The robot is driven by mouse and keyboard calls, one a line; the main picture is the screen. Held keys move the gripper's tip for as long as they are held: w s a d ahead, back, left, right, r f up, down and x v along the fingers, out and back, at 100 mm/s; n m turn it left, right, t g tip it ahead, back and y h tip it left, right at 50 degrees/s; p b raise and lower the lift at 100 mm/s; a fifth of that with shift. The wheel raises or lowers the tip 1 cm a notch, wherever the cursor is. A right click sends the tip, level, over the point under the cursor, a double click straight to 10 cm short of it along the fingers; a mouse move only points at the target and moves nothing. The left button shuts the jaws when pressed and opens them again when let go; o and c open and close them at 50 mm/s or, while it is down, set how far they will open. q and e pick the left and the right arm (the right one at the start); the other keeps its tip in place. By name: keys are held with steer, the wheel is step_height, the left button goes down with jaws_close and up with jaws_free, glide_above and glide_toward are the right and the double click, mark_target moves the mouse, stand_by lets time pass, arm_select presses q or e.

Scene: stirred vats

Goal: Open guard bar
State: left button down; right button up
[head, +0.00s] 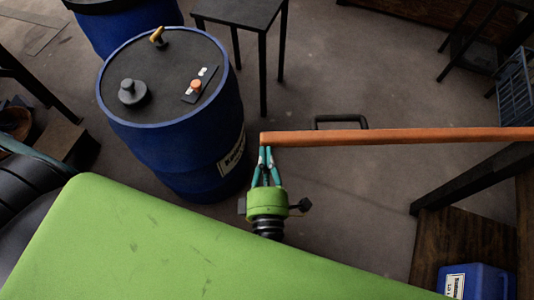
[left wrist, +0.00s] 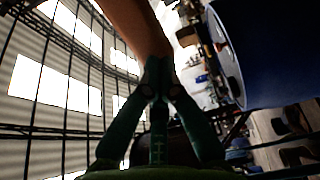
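The guard bar (head: 400,136) is a long orange bar running level across the right half of the head view. Its left end is near the middle of that view. A dark handle (head: 340,118) shows along its far edge. My left gripper (head: 265,149) is at the near edge of the bar's left end, its teal fingers drawn together. In the left wrist view the bar (left wrist: 137,25) comes down from the top to the fingertips (left wrist: 158,62). The fingers look shut with no bar clearly between them; whether they touch it is unclear. My right gripper is out of view.
A blue drum (head: 170,150) with fittings on its dark lid stands left of the gripper. A dark table (head: 240,12) stands behind. A dark frame (head: 470,185) and a blue container (head: 480,283) are at right. Floor beyond the bar is mostly clear.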

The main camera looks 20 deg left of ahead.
arm_select(q)
steer(key=w+a+m+h, duration=0.2)
steer(key=w+a+h, duration=0.1)
steer(key=w, duration=1)
steer(key=w+a+m+t+h, duration=0.1)
steer(key=w+a+m+h, duration=0.1)
steer(key=w, duration=1.1)
steer(key=shift+a+h+p, duration=0.3)
steer(key=shift+a+h, duration=0.35)
steer(key=shift+h, duration=0.05)
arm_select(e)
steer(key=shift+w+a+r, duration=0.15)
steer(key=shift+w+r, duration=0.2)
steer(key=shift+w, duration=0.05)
